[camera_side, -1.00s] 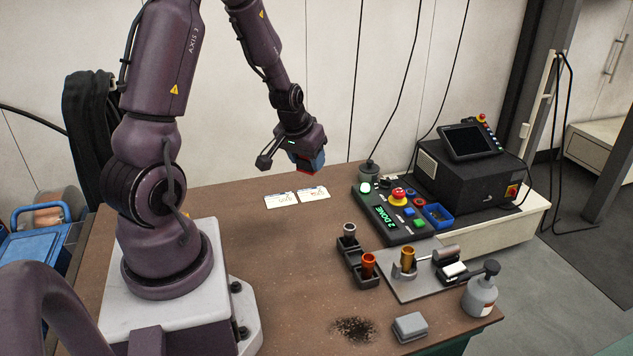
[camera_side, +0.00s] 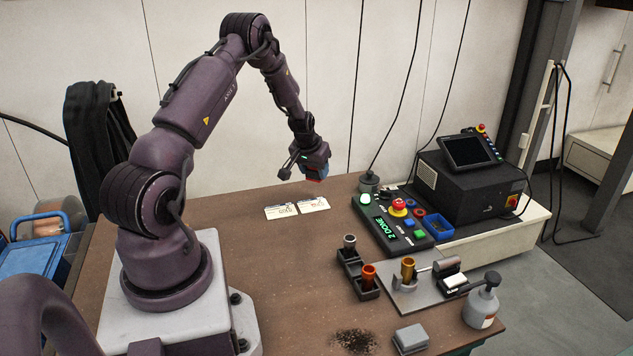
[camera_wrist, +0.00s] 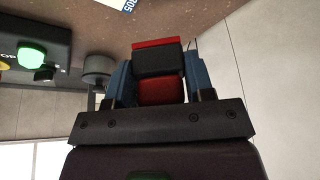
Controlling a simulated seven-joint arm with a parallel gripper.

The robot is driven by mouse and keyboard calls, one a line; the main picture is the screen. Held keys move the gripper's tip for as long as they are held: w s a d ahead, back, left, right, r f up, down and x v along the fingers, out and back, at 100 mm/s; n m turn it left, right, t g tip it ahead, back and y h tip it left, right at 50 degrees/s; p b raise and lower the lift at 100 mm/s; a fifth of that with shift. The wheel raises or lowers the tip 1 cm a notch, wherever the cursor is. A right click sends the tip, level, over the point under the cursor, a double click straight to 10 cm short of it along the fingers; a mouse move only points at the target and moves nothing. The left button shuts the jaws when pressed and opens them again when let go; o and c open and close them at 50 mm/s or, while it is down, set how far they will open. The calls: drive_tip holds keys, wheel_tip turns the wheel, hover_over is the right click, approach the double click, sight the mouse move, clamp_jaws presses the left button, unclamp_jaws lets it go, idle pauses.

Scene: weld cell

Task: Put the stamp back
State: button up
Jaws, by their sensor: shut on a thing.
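My gripper (camera_side: 316,175) hangs above the back of the brown table, just beyond the two white cards. In the wrist view, its blue fingers (camera_wrist: 155,85) are shut on the stamp (camera_wrist: 158,62), which has a black body with red parts. In the side view the stamp (camera_side: 315,181) shows only as a little red under the fingers; the rest is hidden. The left card (camera_side: 281,211) and right card (camera_side: 313,204) lie flat side by side. A blue open tray (camera_side: 438,227) stands at the right of the control panel; whether it is the stamp's place I cannot tell.
The control panel (camera_side: 392,228) with a red button and lit green lamp is right of my gripper. A grey round pot (camera_side: 369,183) stands behind it. A fixture plate (camera_side: 412,292), dark cup holder (camera_side: 357,275), bottle (camera_side: 481,305) and grey block (camera_side: 411,338) are in front. The table's middle is clear.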

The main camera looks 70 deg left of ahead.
sight(317, 192)
drive_tip(key=shift+w+a+f, duration=0.35)
drive_tip(key=shift+f, duration=0.25)
drive_tip(key=shift+w+a+f, duration=0.1)
drive_tip(key=shift+f, duration=0.8)
drive_tip(key=shift+w+a+f, duration=0.1)
drive_tip(key=shift+f, duration=0.75)
drive_tip(key=shift+f, duration=0.15)
drive_tip(key=o, duration=0.8)
